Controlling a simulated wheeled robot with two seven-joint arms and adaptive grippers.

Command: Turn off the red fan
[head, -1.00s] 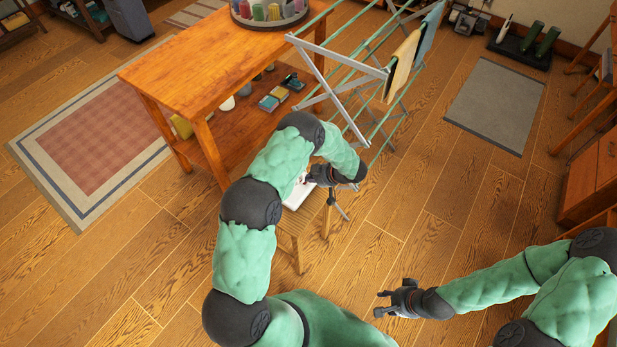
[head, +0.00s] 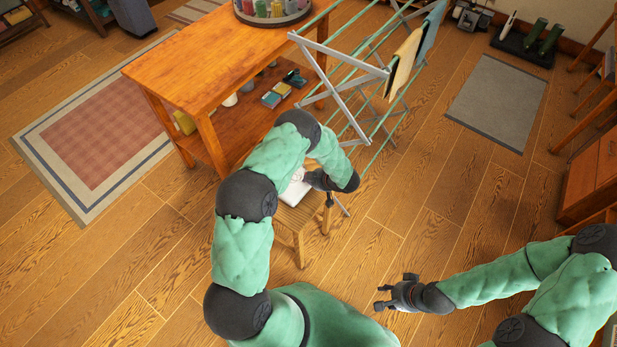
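I see no red fan in the head view; my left arm covers part of the area around the stool. My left gripper (head: 312,181) is over a small wooden stool (head: 292,221) in front of the table. A white object (head: 294,193) lies on the stool, partly hidden by my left arm, and I cannot tell what it is. The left fingers are mostly hidden by the wrist, so their opening is unclear. My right gripper (head: 380,299) is open and empty above the bare floor at the lower right.
A wooden table (head: 190,68) with a lower shelf stands behind the stool. A drying rack (head: 352,84) with cloths is beside it. A plaid rug (head: 98,140) lies at left and a grey mat (head: 498,102) at right. The floor between rack and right gripper is clear.

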